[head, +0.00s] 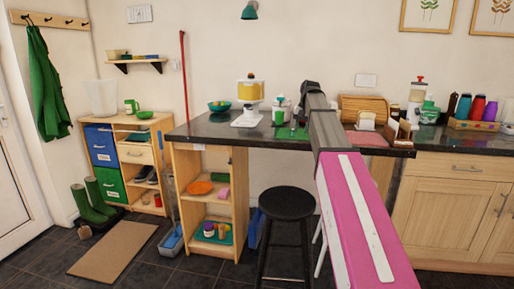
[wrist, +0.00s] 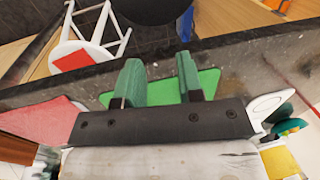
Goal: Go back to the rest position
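My gripper (wrist: 159,78) shows in the wrist view with two green fingers spread apart. Nothing is between them but a view of a flat green mat (wrist: 207,82) on the dark counter (wrist: 232,68). In the head view my pink and grey arm reaches from the lower right toward the counter (head: 222,127), and my gripper is hard to make out there. The gripper is over the counter near its front edge, apparently holding nothing.
A black stool (head: 287,204) stands before the counter. A wooden bread box (head: 363,106) and several bottles (head: 477,107) are at right.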

